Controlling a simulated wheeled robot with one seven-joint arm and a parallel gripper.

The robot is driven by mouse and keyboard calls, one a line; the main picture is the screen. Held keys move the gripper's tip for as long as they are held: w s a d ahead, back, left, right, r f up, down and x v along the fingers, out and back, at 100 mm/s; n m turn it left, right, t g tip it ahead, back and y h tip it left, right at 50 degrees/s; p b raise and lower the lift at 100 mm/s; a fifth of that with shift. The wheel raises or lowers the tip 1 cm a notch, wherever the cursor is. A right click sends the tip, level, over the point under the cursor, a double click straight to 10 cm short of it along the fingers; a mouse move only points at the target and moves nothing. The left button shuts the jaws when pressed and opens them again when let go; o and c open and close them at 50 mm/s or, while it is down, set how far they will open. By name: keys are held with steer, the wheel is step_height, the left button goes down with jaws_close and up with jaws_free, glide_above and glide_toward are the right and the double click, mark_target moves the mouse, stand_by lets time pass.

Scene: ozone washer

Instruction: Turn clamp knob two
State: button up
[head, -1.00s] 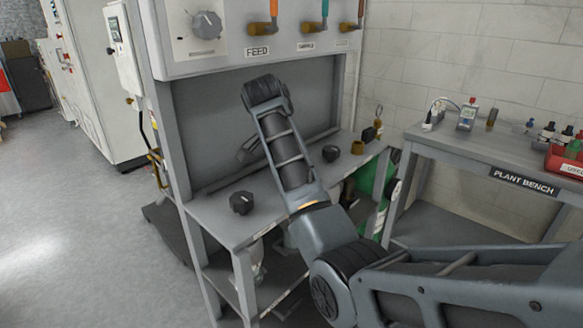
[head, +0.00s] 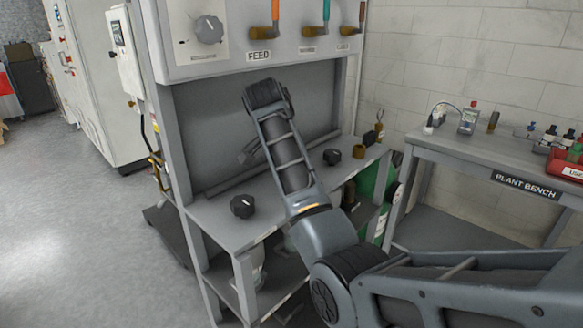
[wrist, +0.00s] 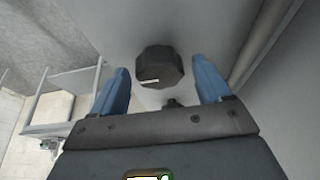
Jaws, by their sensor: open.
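In the wrist view a black round knob (wrist: 160,66) with a white pointer line lies between and just beyond the blue fingers of my gripper (wrist: 160,85). The fingers are open, with a visible gap on each side of the knob. In the head view one black knob (head: 242,205) stands at the front left of the grey worktop, and another (head: 332,157) stands farther right. I cannot tell which of these the wrist view shows. My arm hides most of the gripper and the middle of the worktop in the head view.
The grey worktop (head: 215,212) has an upright panel behind it. Above hang a FEED label (head: 258,56), a large dial (head: 208,29) and several brass valves. A brass fitting (head: 360,151) sits at the right end. The plant bench (head: 480,150) stands to the right.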

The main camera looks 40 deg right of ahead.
steer(key=shift+v, duration=3.9)
